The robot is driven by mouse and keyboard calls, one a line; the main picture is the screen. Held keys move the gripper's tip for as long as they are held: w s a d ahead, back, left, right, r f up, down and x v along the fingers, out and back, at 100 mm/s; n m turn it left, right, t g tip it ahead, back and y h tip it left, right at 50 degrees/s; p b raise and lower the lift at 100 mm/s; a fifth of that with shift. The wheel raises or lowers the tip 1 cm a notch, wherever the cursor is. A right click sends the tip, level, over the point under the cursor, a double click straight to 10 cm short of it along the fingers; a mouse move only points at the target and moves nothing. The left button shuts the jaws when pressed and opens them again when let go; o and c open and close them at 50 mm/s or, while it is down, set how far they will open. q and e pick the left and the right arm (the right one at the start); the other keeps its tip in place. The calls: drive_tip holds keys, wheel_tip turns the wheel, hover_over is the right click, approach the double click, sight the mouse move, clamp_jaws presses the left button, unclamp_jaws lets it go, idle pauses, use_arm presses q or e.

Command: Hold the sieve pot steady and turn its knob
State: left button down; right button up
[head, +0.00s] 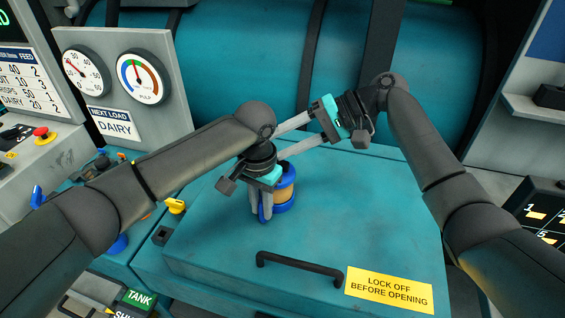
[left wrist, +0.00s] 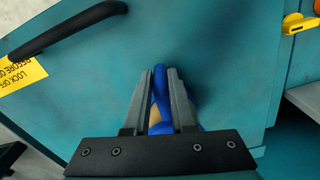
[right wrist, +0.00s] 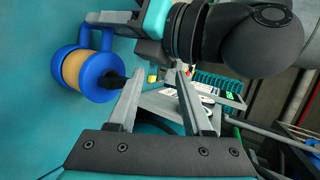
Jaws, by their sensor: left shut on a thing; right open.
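The sieve pot (head: 286,192) is blue with a tan band and stands on the teal lid, partly behind my left gripper. My left gripper (head: 262,212) is shut on its blue handle, which shows between the fingers in the left wrist view (left wrist: 160,88). In the right wrist view the pot (right wrist: 73,70) lies at the left, with a dark knob (right wrist: 115,80) on its end. My right gripper (head: 279,142) is open and empty above the pot. In the right wrist view the knob is beside one fingertip, not between the fingers.
A black bar handle (head: 300,266) and a yellow lock-off sign (head: 389,289) are on the lid in front of the pot. A yellow latch (head: 175,206) is at its left edge. The lid right of the pot is clear.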

sight(289, 165)
drive_tip(key=shift+s+d+f+n+y, duration=0.1)
drive_tip(key=shift+d+f+n+y, duration=0.15)
drive_tip(key=shift+n, duration=0.35)
drive_tip(key=shift+d+f+n+y, duration=0.15)
drive_tip(key=shift+n+y, duration=0.1)
drive_tip(key=shift+n, duration=0.35)
drive_tip(key=s+d+f+n+t+y, duration=0.2)
drive_tip(key=d+f+n+t+y, duration=0.2)
drive_tip(key=d+f+n+t, duration=0.5)
drive_tip(key=w+a+n, duration=0.1)
drive_tip(key=a, duration=0.2)
drive_tip(key=w+a+r+g, duration=0.1)
drive_tip(key=w+a, duration=0.1)
drive_tip(key=a, duration=0.1)
drive_tip(key=w+a+r+n+g, duration=0.1)
drive_tip(key=a, duration=0.3)
drive_tip(key=shift+w+n, duration=0.25)
drive_tip(key=shift+n, duration=0.05)
drive_tip(key=shift+c, duration=0.3)
clamp_jaws()
